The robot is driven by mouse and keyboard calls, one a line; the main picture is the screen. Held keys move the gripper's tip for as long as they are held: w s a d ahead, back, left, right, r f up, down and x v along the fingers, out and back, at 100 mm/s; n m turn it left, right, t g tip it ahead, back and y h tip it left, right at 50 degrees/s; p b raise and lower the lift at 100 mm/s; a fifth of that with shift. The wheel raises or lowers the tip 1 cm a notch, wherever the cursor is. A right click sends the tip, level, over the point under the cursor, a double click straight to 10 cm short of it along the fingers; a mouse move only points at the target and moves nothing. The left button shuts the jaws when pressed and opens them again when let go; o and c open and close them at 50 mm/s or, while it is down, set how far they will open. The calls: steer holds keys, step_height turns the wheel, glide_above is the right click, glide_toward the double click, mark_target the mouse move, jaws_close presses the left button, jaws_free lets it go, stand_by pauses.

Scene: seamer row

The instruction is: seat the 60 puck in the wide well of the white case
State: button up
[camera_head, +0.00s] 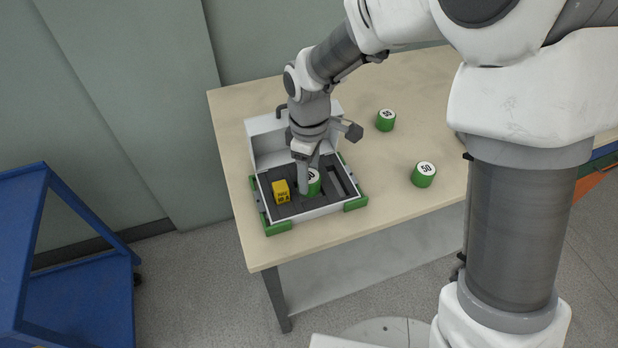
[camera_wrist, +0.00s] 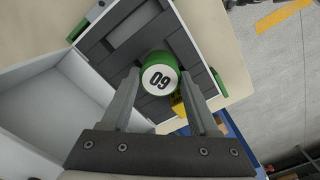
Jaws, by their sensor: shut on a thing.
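The white case (camera_head: 318,212) stands open on the table, its lid raised at the back and its grey insert showing. My gripper (camera_head: 308,172) points down over the middle of the insert and is shut on the green 60 puck (camera_head: 314,186). In the wrist view the puck (camera_wrist: 158,76) sits between the fingertips of my gripper (camera_wrist: 160,84), its white top marked 60 facing the camera. The wide well cannot be made out under the puck. I cannot tell whether the puck's base touches the insert.
A yellow block (camera_head: 281,191) sits in the case's left part. An empty slot (camera_head: 336,180) shows at the right of the insert. Two green pucks stand on the table: one marked 50 (camera_head: 423,174), another farther back (camera_head: 385,120). A blue cart (camera_head: 80,270) stands left of the table.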

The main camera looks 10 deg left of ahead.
mark_target(310, 176)
steer(key=shift+f, duration=0.95)
steer(key=shift+f, duration=0.1)
steer(key=shift+f, duration=0.15)
steer(key=o, duration=1.4)
steer(key=shift+o, duration=0.2)
step_height(310, 176, up, 12)
steer(key=p, duration=0.1)
steer(key=shift+r+p, duration=0.25)
steer(key=shift+p, duration=0.1)
steer(key=shift+d, duration=0.1)
